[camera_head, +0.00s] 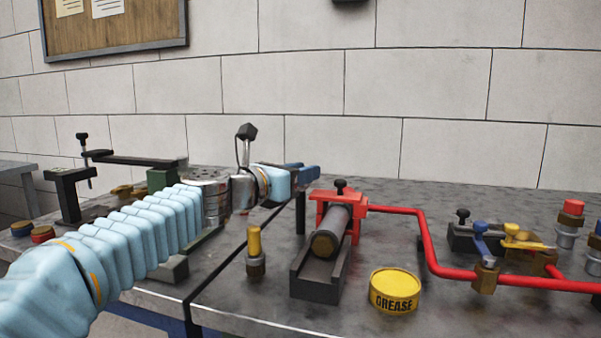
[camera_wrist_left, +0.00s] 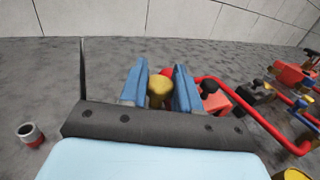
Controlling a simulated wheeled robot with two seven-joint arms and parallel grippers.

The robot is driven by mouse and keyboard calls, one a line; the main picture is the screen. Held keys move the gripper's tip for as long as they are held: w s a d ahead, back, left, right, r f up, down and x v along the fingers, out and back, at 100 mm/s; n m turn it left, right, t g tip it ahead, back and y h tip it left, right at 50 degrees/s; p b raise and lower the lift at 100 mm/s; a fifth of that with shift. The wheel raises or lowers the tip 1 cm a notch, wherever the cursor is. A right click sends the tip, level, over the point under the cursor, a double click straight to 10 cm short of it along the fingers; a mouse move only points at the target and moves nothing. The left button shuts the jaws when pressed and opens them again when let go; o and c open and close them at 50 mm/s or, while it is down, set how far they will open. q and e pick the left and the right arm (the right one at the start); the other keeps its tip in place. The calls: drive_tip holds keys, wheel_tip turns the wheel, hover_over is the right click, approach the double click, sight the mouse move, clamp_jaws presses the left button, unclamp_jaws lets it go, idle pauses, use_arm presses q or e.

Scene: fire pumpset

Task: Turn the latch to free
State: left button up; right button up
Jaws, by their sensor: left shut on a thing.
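My left gripper (camera_head: 308,172) reaches over the bench to just behind the red bracket with the black knob (camera_head: 340,186). In the left wrist view its blue fingers (camera_wrist_left: 161,72) are shut on a yellow-brass knob (camera_wrist_left: 160,93), with a bit of red just beyond it. The head view hides this knob behind the gripper. I cannot tell whether it is the latch; no other part is clearly a latch. My right gripper is not in view.
A dark trough holding a grey cylinder (camera_head: 338,235) stands in front of the bracket. A red pipe (camera_head: 425,240) runs right past valves with blue (camera_head: 481,240) and yellow (camera_head: 525,242) handles. A grease tin (camera_head: 394,290) and a yellow-topped peg (camera_head: 254,242) stand nearer.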

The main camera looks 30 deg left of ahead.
use_arm(q)
drive_tip(key=shift+r+y, duration=0.2)
drive_tip(key=shift+y, duration=0.1)
drive_tip(key=shift+n+y, duration=0.3)
drive_tip(key=shift+n, duration=0.1)
drive_tip(key=o, duration=0.9)
drive_tip(key=shift+f, duration=0.1)
drive_tip(key=s, duration=0.4)
drive_tip(key=s+a, duration=0.1)
drive_tip(key=s, duration=0.4)
drive_tip(key=s+a, duration=0.1)
drive_tip(key=s, duration=0.3)
drive_tip(key=shift+s+p, duration=0.3)
drive_tip(key=shift+s, duration=0.1)
